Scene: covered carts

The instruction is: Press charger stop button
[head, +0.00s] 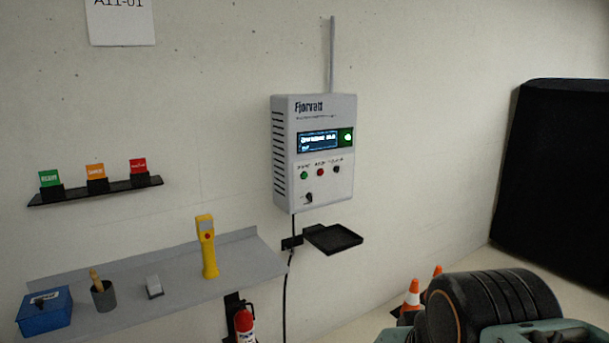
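The charger (318,160) is a light grey box marked "Fjorvatt", fixed to the wall near the middle of the head view. It has a lit display (318,142) with a green light (346,138) beside it. Under the display sit a green button (304,175), a red button (320,173) and a dark button (336,169) in a row. Their small labels are too blurred to read. A dark knob or switch (309,198) is lower down. A dark part of my arm shows at the bottom right, apart from the charger. My gripper's fingers are not in view.
A small black tray (333,238) juts out below the charger, with a cable hanging beside it. A grey shelf (130,310) at lower left holds a yellow handheld device (207,248), a blue box (44,312) and a cup (103,295). Orange cones (412,296) and a black covered cart (555,185) stand right.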

